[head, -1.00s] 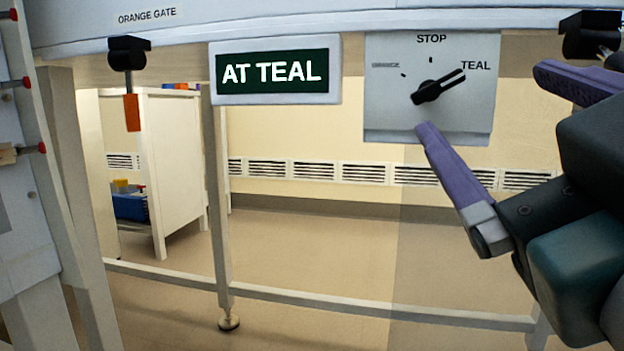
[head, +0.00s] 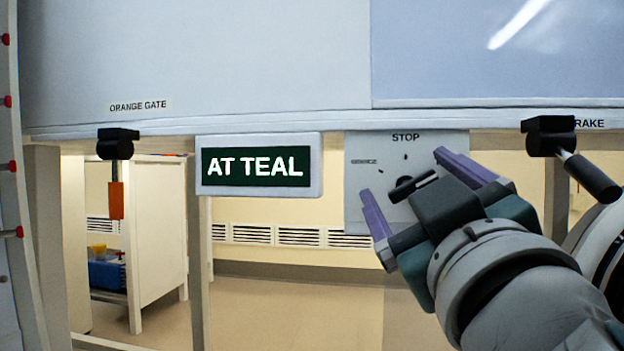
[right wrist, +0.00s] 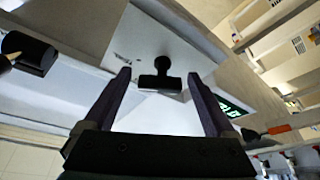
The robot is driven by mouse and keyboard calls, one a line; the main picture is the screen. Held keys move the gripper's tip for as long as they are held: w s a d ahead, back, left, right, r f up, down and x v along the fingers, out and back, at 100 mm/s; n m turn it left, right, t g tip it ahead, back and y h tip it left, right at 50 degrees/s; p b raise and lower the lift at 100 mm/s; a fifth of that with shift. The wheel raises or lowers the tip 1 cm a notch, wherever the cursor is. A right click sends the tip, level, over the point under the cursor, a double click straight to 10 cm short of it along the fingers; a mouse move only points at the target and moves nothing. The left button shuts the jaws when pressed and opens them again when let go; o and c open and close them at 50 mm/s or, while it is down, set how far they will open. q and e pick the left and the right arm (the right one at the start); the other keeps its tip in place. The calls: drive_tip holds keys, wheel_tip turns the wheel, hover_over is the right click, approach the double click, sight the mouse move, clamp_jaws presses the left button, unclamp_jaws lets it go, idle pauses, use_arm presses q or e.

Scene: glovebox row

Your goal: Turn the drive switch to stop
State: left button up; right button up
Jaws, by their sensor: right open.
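The drive switch is a black knob (head: 412,186) on a grey panel (head: 358,205) marked STOP at the top. Its bar slants up to the right, away from STOP; the label on that side is hidden behind my gripper. My right gripper (head: 401,174) is open in front of the panel, one purple finger on each side of the knob. In the right wrist view the knob (right wrist: 160,82) shows between the fingertips, with a gap on both sides. A sign (head: 258,167) reads AT TEAL. My left gripper is not in view.
A handle with an orange grip (head: 116,200) hangs under the ORANGE GATE label. A black lever (head: 590,178) sticks out at the right by a partly covered label ending in RAKE. A white cabinet (head: 160,240) stands behind. The space below the sign is clear.

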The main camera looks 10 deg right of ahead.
drive_tip(key=c, duration=1.4)
